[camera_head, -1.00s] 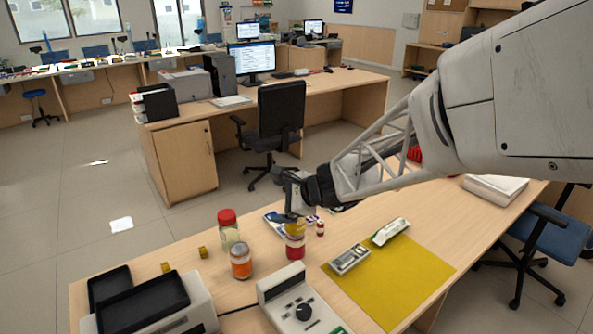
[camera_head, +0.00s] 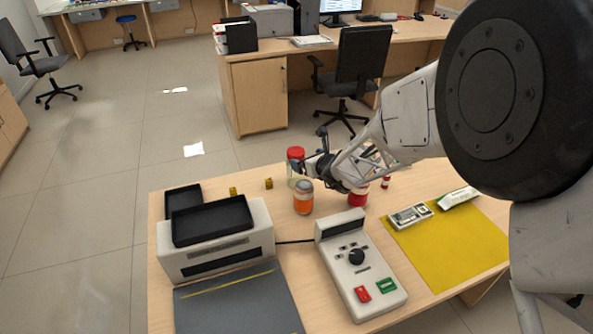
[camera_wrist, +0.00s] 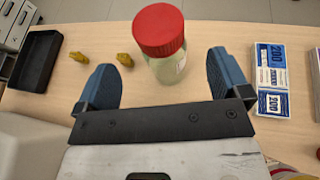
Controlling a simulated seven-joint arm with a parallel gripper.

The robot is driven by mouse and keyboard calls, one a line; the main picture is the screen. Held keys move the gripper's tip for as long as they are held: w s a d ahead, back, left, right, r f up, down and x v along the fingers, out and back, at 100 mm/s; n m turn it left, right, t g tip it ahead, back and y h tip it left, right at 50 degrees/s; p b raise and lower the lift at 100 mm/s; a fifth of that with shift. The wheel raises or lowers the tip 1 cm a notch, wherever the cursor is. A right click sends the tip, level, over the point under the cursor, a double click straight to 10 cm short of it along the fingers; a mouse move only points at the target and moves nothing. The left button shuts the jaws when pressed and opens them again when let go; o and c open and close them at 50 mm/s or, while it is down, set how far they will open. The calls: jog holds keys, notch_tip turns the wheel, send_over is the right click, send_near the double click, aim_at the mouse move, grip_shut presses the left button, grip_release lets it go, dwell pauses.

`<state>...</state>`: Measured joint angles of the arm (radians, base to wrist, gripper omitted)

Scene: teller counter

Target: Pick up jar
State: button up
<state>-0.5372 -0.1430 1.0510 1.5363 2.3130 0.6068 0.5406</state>
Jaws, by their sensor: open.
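A glass jar with a red lid (camera_head: 296,153) and pale greenish contents stands upright on the wooden counter. In the wrist view the jar (camera_wrist: 167,70) lies between my two blue fingers, with a gap on both sides. My gripper (camera_wrist: 160,62) is open and empty. In the head view my gripper (camera_head: 311,168) is just right of the jar, low by its side, and hides part of it. An orange jar with a grey lid (camera_head: 303,198) stands in front. A red jar (camera_head: 357,197) is to the right, partly behind my arm.
A keypad device (camera_head: 358,265) stands in front, and a yellow mat (camera_head: 450,250) lies right. Banknote bundles (camera_wrist: 272,80) lie right of the fingers.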

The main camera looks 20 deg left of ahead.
aim_at(300, 156)
jog(key=shift+x, duration=1.3)
jog(key=shift+x, duration=2.55)
jog(key=shift+c, duration=0.3)
jog(key=shift+r, duration=0.1)
jog(key=c, duration=1.4)
jog(key=shift+o, duration=0.2)
